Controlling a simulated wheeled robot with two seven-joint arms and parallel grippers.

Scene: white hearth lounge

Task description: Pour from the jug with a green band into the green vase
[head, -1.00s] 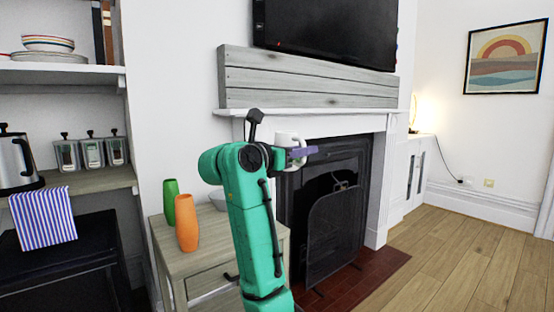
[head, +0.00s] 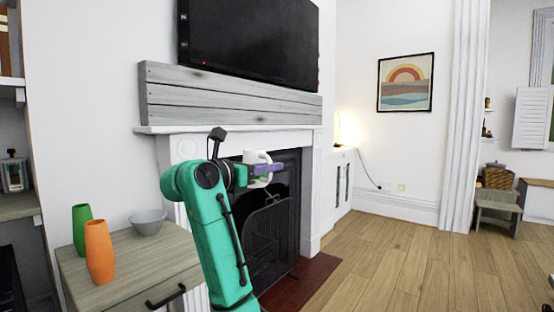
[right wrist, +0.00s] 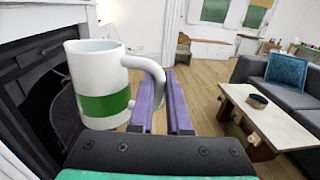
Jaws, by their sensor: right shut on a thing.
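The white jug with a green band (right wrist: 104,104) is upright in the right wrist view; its handle is at the purple fingers of my right gripper (right wrist: 165,85). In the head view the jug (head: 252,157) is held in the air in front of the fireplace, with my right gripper (head: 272,169) shut on it. The jug's inside is hidden. The green vase (head: 79,227) stands upright on the wooden cabinet at the left, well away from the jug. My left gripper is not in view.
An orange vase (head: 99,252) stands close in front of the green vase. A grey bowl (head: 148,221) sits on the same cabinet top (head: 150,253). The mantel shelf (head: 230,128) is behind the jug. Open wooden floor (head: 400,270) lies to the right.

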